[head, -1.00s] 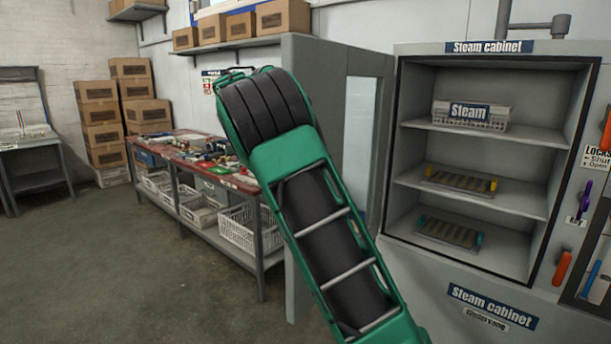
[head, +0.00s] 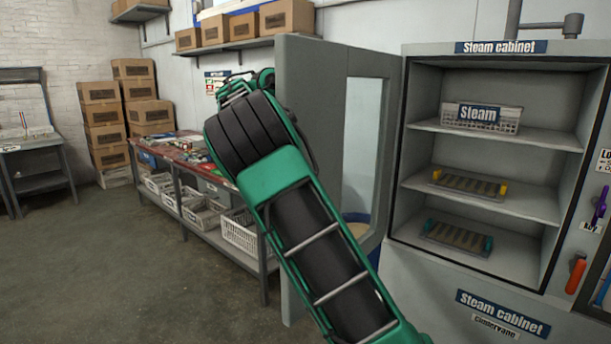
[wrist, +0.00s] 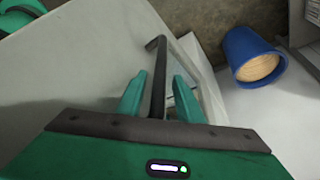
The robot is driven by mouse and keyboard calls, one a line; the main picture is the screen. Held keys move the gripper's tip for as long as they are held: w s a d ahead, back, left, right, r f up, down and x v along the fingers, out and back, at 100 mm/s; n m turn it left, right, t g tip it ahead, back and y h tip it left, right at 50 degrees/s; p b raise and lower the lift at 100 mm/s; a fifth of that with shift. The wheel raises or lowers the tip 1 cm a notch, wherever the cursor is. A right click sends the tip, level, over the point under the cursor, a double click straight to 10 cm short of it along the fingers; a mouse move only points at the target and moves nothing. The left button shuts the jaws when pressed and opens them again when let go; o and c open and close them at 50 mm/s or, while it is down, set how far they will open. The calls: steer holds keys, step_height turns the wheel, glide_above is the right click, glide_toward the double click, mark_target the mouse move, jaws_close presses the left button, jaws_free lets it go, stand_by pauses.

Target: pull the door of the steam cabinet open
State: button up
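The steam cabinet (head: 440,285) stands at the right in the head view with its front open and its shelves showing. Its grey door (head: 325,90), with a tall window, stands swung out to the left of the opening. In the wrist view, the dark handle bar (wrist: 158,80) runs between the two green fingers of my gripper (wrist: 160,88). The fingers are apart, with a visible gap on each side of the bar. The pale door surface (wrist: 80,60) fills the left of the wrist view. In the head view my arm crosses in front of the door, and the fingers are hidden.
A blue bucket (wrist: 245,58) stands close by on the right in the wrist view. A long workbench (head: 215,232) with baskets lies left of the door. Stacked cartons (head: 100,115) stand at the back left. Open floor (head: 120,270) lies at the front left.

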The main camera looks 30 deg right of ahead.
steer(key=shift+a, duration=0.3)
steer(key=shift+w+r, duration=0.1)
steer(key=shift+r, duration=0.05)
steer(key=v, duration=1)
steer(key=shift+r, duration=0.25)
